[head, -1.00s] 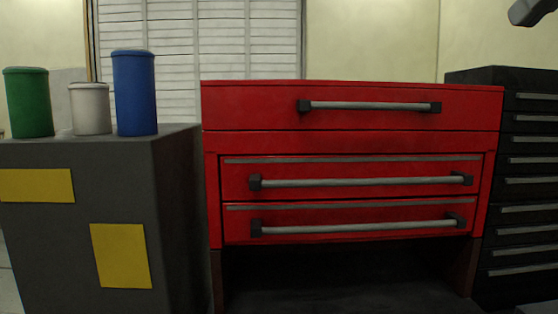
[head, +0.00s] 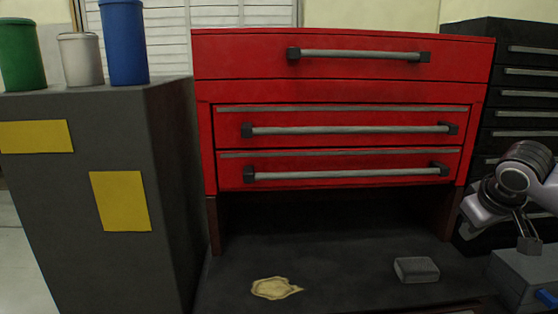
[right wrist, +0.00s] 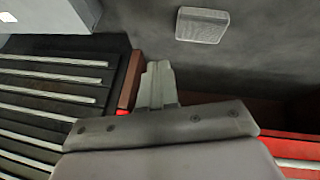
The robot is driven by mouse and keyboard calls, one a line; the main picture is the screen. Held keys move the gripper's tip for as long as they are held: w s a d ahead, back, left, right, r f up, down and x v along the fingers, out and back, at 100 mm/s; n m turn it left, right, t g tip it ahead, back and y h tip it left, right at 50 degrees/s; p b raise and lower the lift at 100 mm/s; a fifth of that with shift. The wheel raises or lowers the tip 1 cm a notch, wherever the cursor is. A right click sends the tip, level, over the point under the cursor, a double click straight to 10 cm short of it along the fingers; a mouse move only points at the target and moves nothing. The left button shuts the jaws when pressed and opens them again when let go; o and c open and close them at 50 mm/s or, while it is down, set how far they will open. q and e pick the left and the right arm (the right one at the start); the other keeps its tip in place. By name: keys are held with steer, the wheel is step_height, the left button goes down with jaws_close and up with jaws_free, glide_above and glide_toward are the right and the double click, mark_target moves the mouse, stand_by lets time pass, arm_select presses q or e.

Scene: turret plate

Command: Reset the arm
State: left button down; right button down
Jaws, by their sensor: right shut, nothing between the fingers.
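My right gripper (head: 529,244) is at the right edge of the head view, pointing down beside the black drawer cabinet and above a grey-blue box. In the right wrist view its fingers (right wrist: 157,85) are together with nothing between them. My right arm comes in from the right edge. My left arm and left gripper are not in view.
A red drawer chest (head: 340,92) stands over a dark worktop (head: 340,265) with a grey block (head: 416,270) and a tan patch (head: 273,288). The grey-blue box (head: 520,275) is at lower right, the black cabinet (head: 470,35) behind. Cans (head: 124,45) stand on a grey cabinet (head: 100,120).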

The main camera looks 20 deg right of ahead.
steer(key=s+a+f+n+g+y, duration=0.1)
steer(key=s+a+f, duration=0.1)
steer(key=a+f, duration=0.35)
steer(key=s+a+f+n, duration=0.1)
steer(key=s+a+f, duration=0.15)
steer(key=f, duration=0.55)
steer(key=s+a+f+n+g+y, duration=0.1)
steer(key=s+a+f, duration=0.15)
steer(key=f, duration=0.45)
steer(key=s+a+f+y, duration=0.1)
steer(key=s+a+f, duration=0.15)
steer(key=a, duration=0.45)
steer(key=s+a+f, duration=0.1)
steer(key=s+a, duration=0.3)
steer(key=a, duration=0.2)
steer(key=s+a+f+y, duration=0.1)
steer(key=s+a+f, duration=0.15)
steer(key=a, duration=0.45)
steer(key=w+a+f+n+t+y, duration=0.1)
steer(key=w+a+f+t, duration=0.1)
steer(key=w+f+t, duration=0.4)
steer(key=shift+a+f+t+y, duration=0.4)
steer(key=shift+f+t, duration=0.3)
steer(key=shift+f, duration=0.55)
steer(key=shift+d, duration=0.1)
